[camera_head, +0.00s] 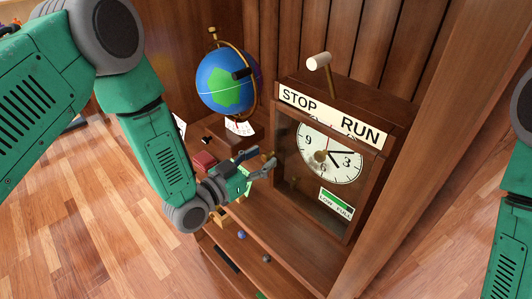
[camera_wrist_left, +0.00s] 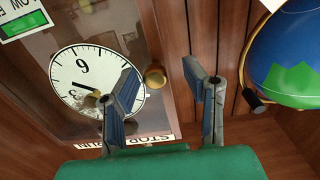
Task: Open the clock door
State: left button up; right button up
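The clock (camera_head: 365,112) is a dark wooden case with a STOP / RUN plate on its front. Its glazed door (camera_head: 318,206) looks shut, with the white dial (camera_head: 330,150) and a green LOW / FULL gauge (camera_head: 336,203) behind it. My left gripper (camera_head: 262,160) is at the door's left edge. In the left wrist view its two fingers (camera_wrist_left: 162,72) are spread, with a round brass knob (camera_wrist_left: 155,76) showing between their tips. I cannot tell whether either finger touches the knob. My right gripper is out of view; only part of the right arm shows.
A lever with a pale handle (camera_head: 319,61) stands on top of the clock. A red box (camera_head: 204,161) and small balls (camera_head: 241,234) lie on the shelving. A wooden upright (camera_head: 428,140) borders the clock's right.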

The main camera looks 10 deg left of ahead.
pick_arm(q)
jog(key=shift+w+d, duration=0.25)
jog(key=shift+w, duration=0.15)
jog(key=shift+w+d, duration=0.1)
jog(key=shift+d, duration=0.35)
jog(key=shift+d+r, duration=0.1)
grip_shut()
jog(key=shift+a, duration=0.35)
